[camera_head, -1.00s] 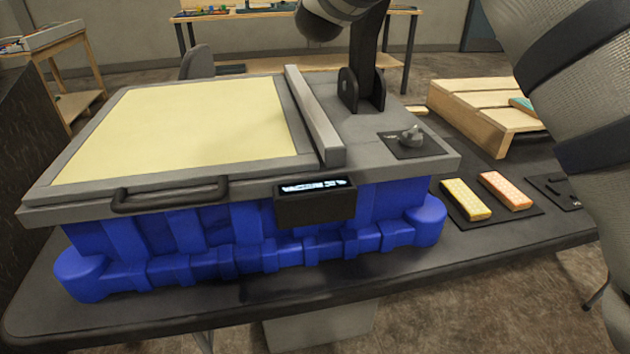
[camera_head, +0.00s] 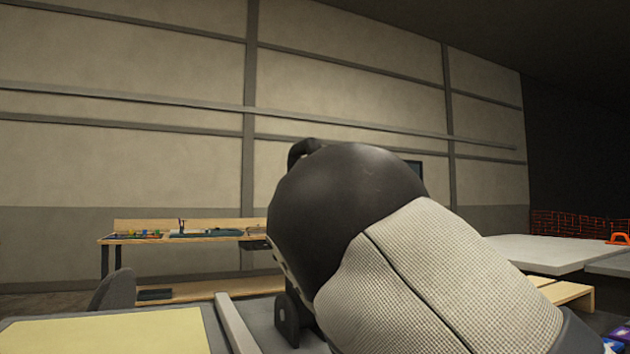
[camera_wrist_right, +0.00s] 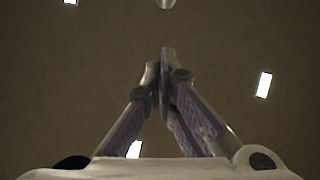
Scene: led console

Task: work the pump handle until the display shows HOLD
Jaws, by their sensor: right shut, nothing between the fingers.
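The console shows only in part at the bottom of the head view, with its pale yellow panel (camera_head: 120,335) and a raised grey bar (camera_head: 236,325). The black pivot bracket (camera_head: 287,318) of the pump handle stands beside the bar. My right arm covers the space above it. A curved black piece (camera_head: 301,150) sticks up behind my arm; I cannot tell whether it is the handle's top. My right gripper (camera_wrist_right: 165,62) is shut and empty in the right wrist view, against a dim ceiling-like background. The display is out of view, and so is my left gripper.
A wooden workbench (camera_head: 185,239) with small items stands at the back against a panelled wall (camera_head: 120,150). A pale tabletop (camera_head: 545,252) is at the right, with an orange mesh barrier (camera_head: 575,224) behind. A dark chair back (camera_head: 115,290) stands at the lower left.

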